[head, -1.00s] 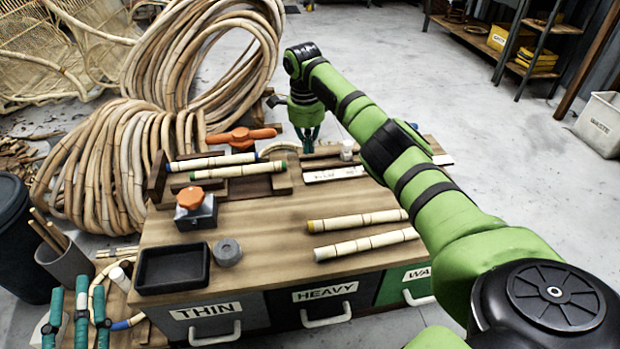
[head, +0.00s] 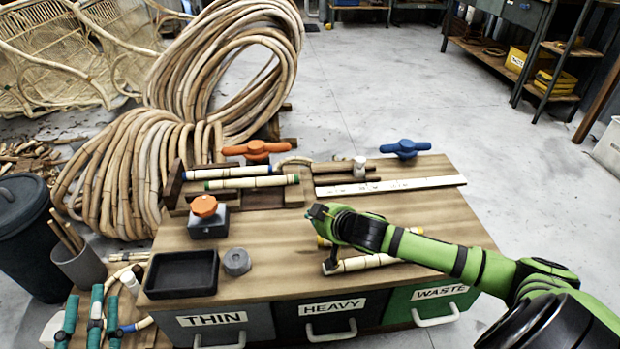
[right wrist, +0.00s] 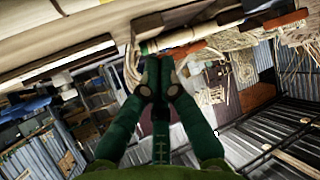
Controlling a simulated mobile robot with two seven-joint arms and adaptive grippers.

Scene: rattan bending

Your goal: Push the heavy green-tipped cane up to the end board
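The green-tipped cane (head: 250,183) lies on a wooden rest at the back left of the bench. A gap shows between its left tip and the dark end board (head: 173,186). A blue-tipped cane (head: 236,171) lies just behind it. My right arm reaches in from the right over the front canes; its gripper is mostly hidden under the wrist in the head view. In the right wrist view my right gripper (right wrist: 155,72) has its fingertips together and nothing seen between them; a green-tipped cane (right wrist: 172,40) shows beyond. My left gripper (head: 92,318) has teal fingers spread at lower left.
An orange-knobbed block (head: 205,218), a black tray (head: 181,273) and a grey weight (head: 237,262) stand in front of the cane. An orange handle (head: 257,149) is behind it. A yellow-tipped cane and a pale cane (head: 365,262) lie under my right arm.

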